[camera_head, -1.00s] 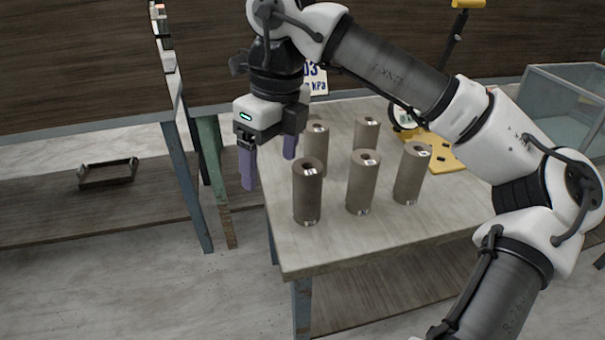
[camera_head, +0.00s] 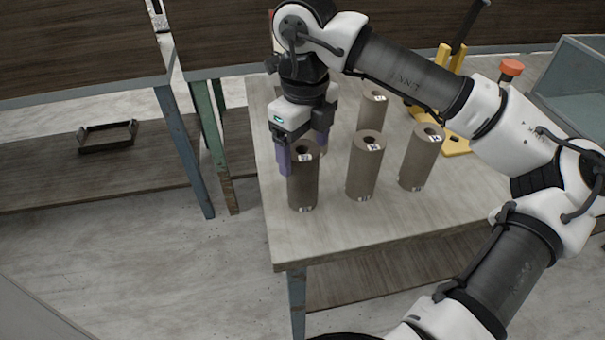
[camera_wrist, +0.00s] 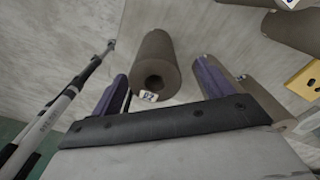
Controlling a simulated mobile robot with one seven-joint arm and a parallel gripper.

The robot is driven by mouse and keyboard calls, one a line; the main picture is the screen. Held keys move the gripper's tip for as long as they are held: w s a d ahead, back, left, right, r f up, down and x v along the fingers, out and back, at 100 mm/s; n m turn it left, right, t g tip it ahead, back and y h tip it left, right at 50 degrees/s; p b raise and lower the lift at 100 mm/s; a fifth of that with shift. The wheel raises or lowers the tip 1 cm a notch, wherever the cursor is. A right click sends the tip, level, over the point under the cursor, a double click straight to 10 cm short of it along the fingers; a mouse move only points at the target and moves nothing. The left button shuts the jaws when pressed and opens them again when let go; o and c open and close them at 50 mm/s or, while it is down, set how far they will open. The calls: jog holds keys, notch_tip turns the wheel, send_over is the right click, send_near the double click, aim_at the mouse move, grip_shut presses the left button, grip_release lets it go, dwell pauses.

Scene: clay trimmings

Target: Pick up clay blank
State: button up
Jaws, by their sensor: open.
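Several brown clay blanks, upright cylinders with a top hole and small labels, stand on the table. The front-left blank (camera_head: 303,187) is closest to my gripper (camera_head: 302,155). Its purple fingers are open, pointing down at that blank's upper part; contact is unclear. The middle front blank (camera_head: 364,168) and right front blank (camera_head: 421,160) stand to the right. A back blank (camera_head: 372,112) is partly behind my arm; another at back left is mostly hidden by my gripper. In the wrist view, one blank (camera_wrist: 156,56) shows between the fingers and another (camera_wrist: 252,88) beside the right finger.
The wooden table (camera_head: 330,235) has free room at its front. A dark tray (camera_head: 107,136) sits on the lower shelf at left.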

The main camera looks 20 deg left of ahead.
aim_at(302, 182)
jog(key=shift+s+a+f+p, duration=0.1)
jog(key=shift+f+p, duration=0.1)
jog(key=shift+f, duration=0.7)
jog(key=shift+s+d+f+p, duration=0.1)
jog(key=shift+f+p, duration=0.15)
jog(key=shift+f, duration=0.6)
jog(key=shift+s+a+f+p, duration=0.1)
jog(key=shift+f+p, duration=0.1)
jog(key=shift+f, duration=0.7)
jog(key=c, duration=1.5)
